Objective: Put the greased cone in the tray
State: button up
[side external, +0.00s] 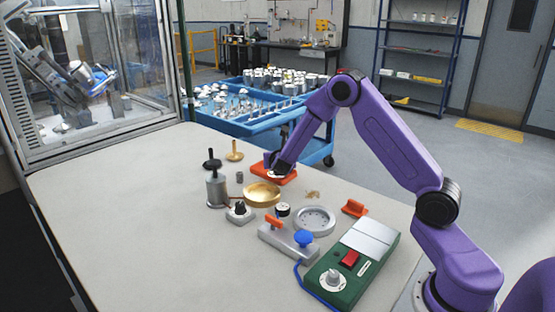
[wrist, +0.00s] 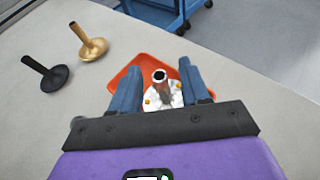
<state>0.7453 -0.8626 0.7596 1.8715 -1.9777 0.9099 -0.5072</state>
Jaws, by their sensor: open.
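An orange-red tray (side external: 288,177) lies flat on the table under my gripper; it also shows in the wrist view (wrist: 128,75). A white piece with a round black top and a brown smear (wrist: 160,92) sits between my fingers, over or in the tray. It may be the greased cone, but I cannot tell for certain. My gripper (wrist: 160,88) is open, with one blue-grey finger on each side of this piece. In the side view my gripper (side external: 277,173) is low at the tray and mostly hides what is there.
A black handled piece (wrist: 47,74) and a brass one (wrist: 91,46) stand left of the tray. A brass dish (side external: 262,195), a grey ring (side external: 314,221), a clamp fixture (side external: 288,241) and a green box (side external: 352,265) are nearer. A blue cart (side external: 262,123) stands beyond the table.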

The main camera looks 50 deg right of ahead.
jog(key=v, duration=1.1)
jog(key=s+a+m+g+y, duration=0.3)
jog(key=s+a+m, duration=0.1)
jog(key=s, duration=0.8)
jog(key=s+a+r+m+g+y, duration=0.1)
jog(key=s+a+m+g+y, duration=0.2)
jog(key=s, duration=0.9)
jog(key=s+a+m+g+y, duration=0.3)
jog(key=s+a+m, duration=0.4)
jog(key=s, duration=0.5)
jog(key=shift+s+a+r+y, duration=0.15)
jog(key=shift+a+y, duration=0.1)
jog(key=shift+a, duration=0.15)
jog(key=shift+s+a+r+y, duration=0.15)
jog(key=shift+a+y, duration=0.1)
jog(key=shift+a, duration=0.2)
